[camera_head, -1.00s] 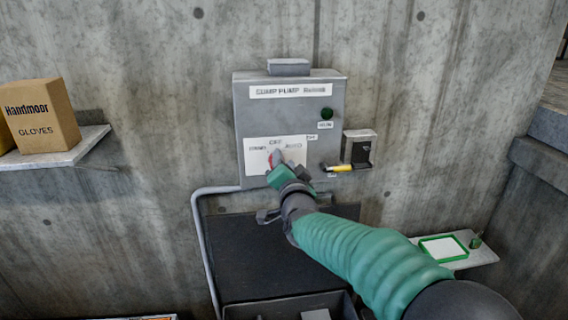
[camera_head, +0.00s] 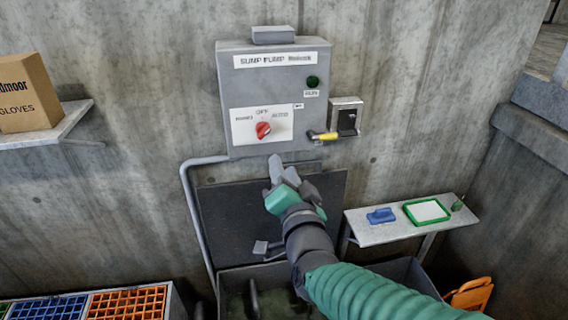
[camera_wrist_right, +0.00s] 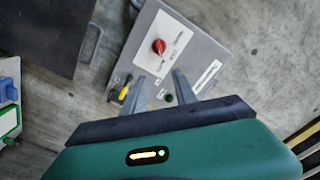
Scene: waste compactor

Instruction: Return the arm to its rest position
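The grey sump pump control box (camera_head: 232,95) is on the concrete wall, with a red selector knob (camera_head: 263,130) on its white plate. I cannot tell clearly which label the knob points to. My right gripper (camera_head: 281,170) is below the box, apart from the knob. In the right wrist view, the two fingers of the right gripper (camera_wrist_right: 159,78) stand apart with nothing between them, and the red knob (camera_wrist_right: 158,46) shows beyond them. My left gripper is in neither view.
A yellow-handled lever (camera_head: 325,136) sticks out beside the box. A shelf (camera_head: 375,232) holds a blue item and a green-framed tray. A gloves box (camera_head: 28,95) is at left, coloured crates (camera_head: 125,303) below.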

